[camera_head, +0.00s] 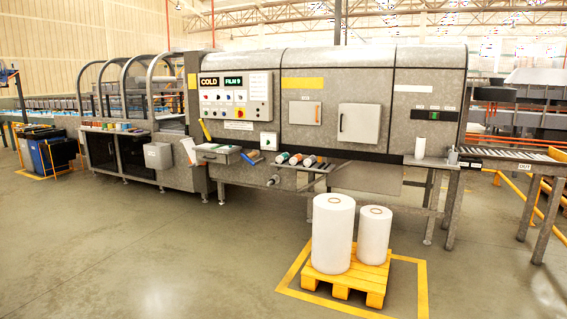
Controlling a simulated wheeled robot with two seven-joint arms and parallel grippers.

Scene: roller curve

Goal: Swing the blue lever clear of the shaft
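The packing machine (330,110) stands across the middle of the view. A small blue lever (249,158) shows on its front, below the control panel and beside the grey ledge. A short grey shaft end (272,181) sticks out just below and to the right of the lever. At this distance I cannot tell whether the lever touches or crosses the shaft. Neither of my grippers is in view.
A yellow pallet (345,283) with two white film rolls (333,232) stands on the floor in front, inside a yellow outline. Several coloured rolls (296,159) lie on a rack by the shaft. A roller conveyor (510,155) runs off right. The floor at front left is clear.

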